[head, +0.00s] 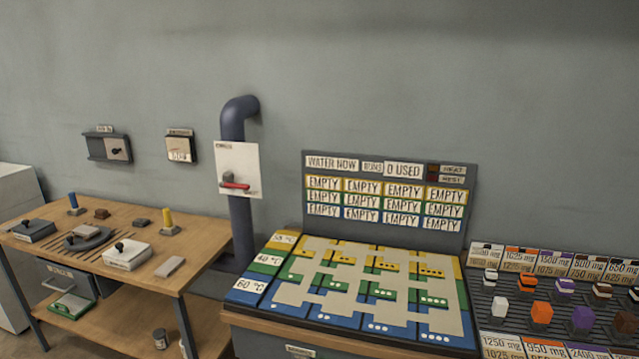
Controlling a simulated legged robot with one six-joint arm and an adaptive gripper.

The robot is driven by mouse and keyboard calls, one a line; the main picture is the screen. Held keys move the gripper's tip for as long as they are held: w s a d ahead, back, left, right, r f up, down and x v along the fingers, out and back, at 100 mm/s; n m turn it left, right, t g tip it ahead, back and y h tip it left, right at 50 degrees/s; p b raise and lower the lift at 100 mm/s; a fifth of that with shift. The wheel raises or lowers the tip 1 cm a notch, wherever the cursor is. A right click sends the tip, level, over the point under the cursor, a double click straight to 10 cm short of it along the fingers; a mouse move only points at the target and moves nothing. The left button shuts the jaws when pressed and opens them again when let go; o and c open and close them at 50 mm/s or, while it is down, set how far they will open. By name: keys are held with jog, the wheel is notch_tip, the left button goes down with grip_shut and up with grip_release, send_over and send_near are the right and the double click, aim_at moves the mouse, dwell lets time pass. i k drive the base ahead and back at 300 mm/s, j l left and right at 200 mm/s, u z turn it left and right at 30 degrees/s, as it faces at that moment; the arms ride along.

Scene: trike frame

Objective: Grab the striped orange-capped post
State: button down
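A dark ribbed rack (515,335) at the right edge of the head view holds two rows of small coloured-top pieces. In the back row, a small piece with orange and dark bands (526,282) stands between a white one and a purple one; it best fits the striped orange-capped post, but it is too small to be sure. A larger, plain orange piece (541,312) stands in the front row. My gripper does not show.
A game-like board (365,290) with an upright EMPTY panel (385,205) stands left of the rack. A blue pipe (240,220) rises behind. A wooden workbench (200,238) with tools is at left. Milligram labels (500,345) line the rack's front and back.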

aim_at(527, 282)
jog(key=z, duration=1.25)
jog(key=i+l+u, duration=0.2)
jog(key=i, duration=0.25)
jog(key=i+l+u, duration=0.2)
jog(key=i, duration=0.25)
jog(key=i+l+u, duration=0.2)
jog(key=i+l, duration=0.1)
jog(key=i, duration=0.15)
